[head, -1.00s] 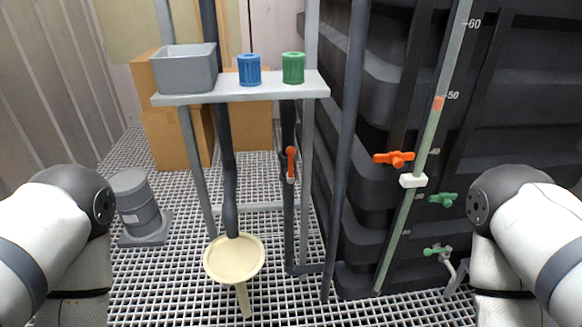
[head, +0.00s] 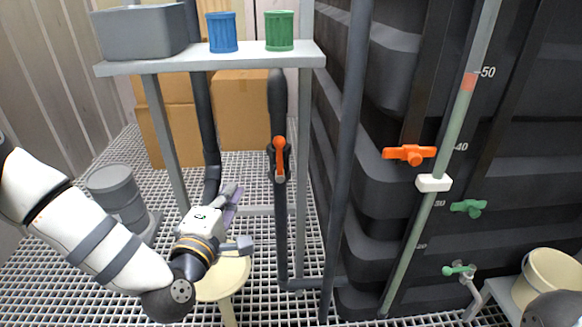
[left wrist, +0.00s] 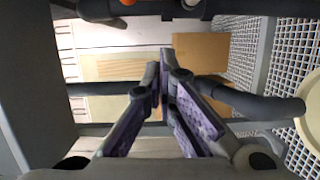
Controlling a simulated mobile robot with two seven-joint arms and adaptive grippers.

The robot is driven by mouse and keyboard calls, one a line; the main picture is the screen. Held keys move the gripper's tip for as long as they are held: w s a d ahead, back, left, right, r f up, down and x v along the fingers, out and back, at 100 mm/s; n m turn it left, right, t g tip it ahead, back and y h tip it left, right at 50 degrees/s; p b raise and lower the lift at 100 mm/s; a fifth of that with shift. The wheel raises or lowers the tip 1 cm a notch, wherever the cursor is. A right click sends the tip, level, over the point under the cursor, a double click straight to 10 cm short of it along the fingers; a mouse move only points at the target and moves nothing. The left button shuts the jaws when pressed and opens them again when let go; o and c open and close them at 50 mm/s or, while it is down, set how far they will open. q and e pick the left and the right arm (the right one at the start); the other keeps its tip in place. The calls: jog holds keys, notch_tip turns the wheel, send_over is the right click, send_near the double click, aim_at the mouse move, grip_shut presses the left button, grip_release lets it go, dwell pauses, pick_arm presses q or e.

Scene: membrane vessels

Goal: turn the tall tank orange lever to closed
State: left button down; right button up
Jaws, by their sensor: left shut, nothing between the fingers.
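The tall black ribbed tank (head: 385,85) fills the right of the head view. An orange lever (head: 410,154) lies roughly level on its front, left of the gauge tube. Another orange lever (head: 280,157) points roughly upright on a dark pipe left of the tank. My left gripper (head: 236,197) is shut and empty, below and left of the pipe lever and apart from it. In the left wrist view its purple-padded fingers (left wrist: 165,80) meet near the middle. A bit of orange shows at that view's top edge. My right gripper is out of view.
A grey shelf (head: 240,63) holds a grey bin (head: 140,32), a blue cup (head: 222,32) and a green cup (head: 279,31). Green valves (head: 468,208) and a cream bucket (head: 550,280) are at right. Upright posts stand before the tank.

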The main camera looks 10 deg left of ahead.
aim_at(280, 161)
pick_arm(q)
jog(key=w+d+r, duration=0.1)
jog(key=w+d, duration=0.2)
jog(key=w, duration=0.8)
jog(key=shift+w, duration=0.1)
jog(key=shift+d+r, duration=0.15)
jog(key=shift+d, duration=0.1)
